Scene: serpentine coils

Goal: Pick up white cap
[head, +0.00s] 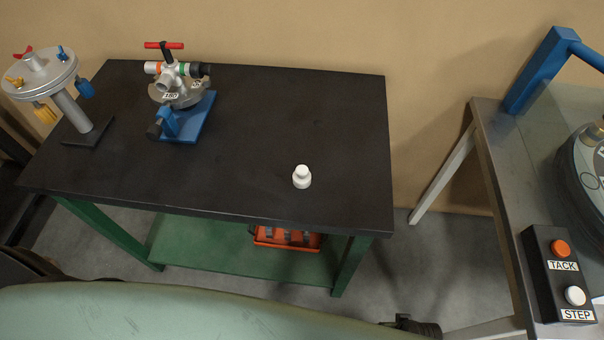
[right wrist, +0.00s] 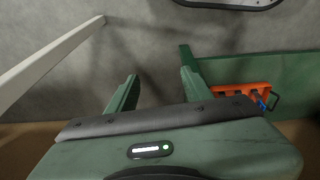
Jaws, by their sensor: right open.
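The white cap (head: 302,178) stands upright on the black tabletop (head: 255,130) in the head view, towards the table's front right. It has a wide base and a narrower top. My right gripper (right wrist: 158,92) shows in the right wrist view with its two green fingers apart and nothing between them. Grey floor lies beyond the fingers. The cap is not in the right wrist view. My left gripper is not in view.
A blue-based valve fixture (head: 200,118) and a grey round-topped stand (head: 72,110) are on the table's left. An orange tray (head: 262,242) sits on the green lower shelf (head: 190,245). A button box (head: 540,270) lies on the right-hand bench. Tabletop around the cap is clear.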

